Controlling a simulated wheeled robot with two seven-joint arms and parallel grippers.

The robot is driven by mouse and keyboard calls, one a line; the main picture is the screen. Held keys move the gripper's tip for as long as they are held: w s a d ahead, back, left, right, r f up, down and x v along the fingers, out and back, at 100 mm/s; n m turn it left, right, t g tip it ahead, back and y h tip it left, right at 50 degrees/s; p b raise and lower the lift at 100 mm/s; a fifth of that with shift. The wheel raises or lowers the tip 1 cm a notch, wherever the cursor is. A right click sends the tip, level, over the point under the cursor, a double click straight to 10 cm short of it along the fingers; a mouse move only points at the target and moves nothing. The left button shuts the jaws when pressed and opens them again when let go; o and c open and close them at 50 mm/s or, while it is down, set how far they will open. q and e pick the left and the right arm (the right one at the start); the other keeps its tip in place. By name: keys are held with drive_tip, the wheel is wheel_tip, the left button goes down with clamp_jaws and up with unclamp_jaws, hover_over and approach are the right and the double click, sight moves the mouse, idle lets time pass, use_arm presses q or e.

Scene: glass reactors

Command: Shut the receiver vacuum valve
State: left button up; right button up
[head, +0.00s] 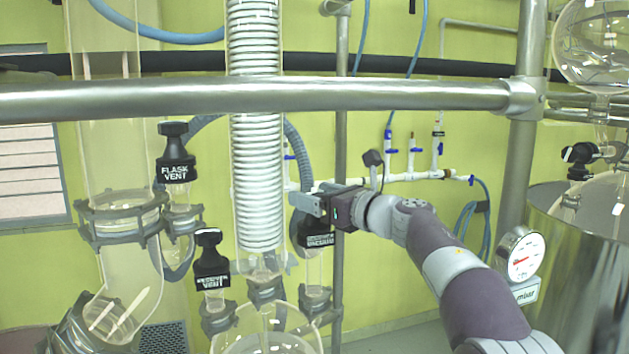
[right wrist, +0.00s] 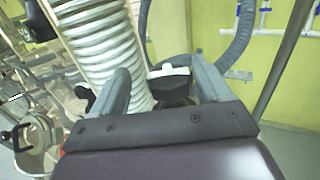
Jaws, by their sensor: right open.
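The receiver vacuum valve (head: 316,240) is a black valve with a white-lettered label, on a glass neck right of the white coil. The gripper hides its upper part and handle in the head view. My right gripper (head: 306,198) is at the top of this valve, with its arm coming in from the lower right. In the right wrist view the gripper (right wrist: 163,92) is open, its two grey fingers apart. A black handle (right wrist: 173,92) shows between the fingers. I cannot tell whether either finger touches it. My left gripper is not in view.
The receiver vent valve (head: 211,270) and flask vent valve (head: 175,168) stand to the left. The coiled condenser (head: 257,180) is close beside the gripper. A metal rail (head: 400,95) crosses above. A steel vessel (head: 570,250) with a gauge (head: 521,256) stands at right.

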drive_tip(key=shift+w+f, duration=0.2)
drive_tip(key=shift+w, duration=0.45)
drive_tip(key=shift+w+f, duration=0.2)
drive_tip(key=shift+w, duration=0.4)
drive_tip(key=shift+a, duration=0.1)
drive_tip(key=shift+s+a, duration=0.15)
drive_tip(key=shift+s, duration=0.05)
drive_tip(key=shift+s+a+r, duration=0.1)
drive_tip(key=shift+s+r, duration=0.1)
drive_tip(key=shift+s, duration=0.1)
drive_tip(key=c, duration=0.9)
drive_tip(key=shift+w+d, duration=0.1)
drive_tip(key=shift+d, duration=0.15)
drive_tip(key=shift+c, duration=0.2)
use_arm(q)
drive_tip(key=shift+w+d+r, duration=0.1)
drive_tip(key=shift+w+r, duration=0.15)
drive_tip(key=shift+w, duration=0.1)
use_arm(e)
drive_tip(key=shift+a, duration=0.1)
drive_tip(key=shift+f, duration=0.1)
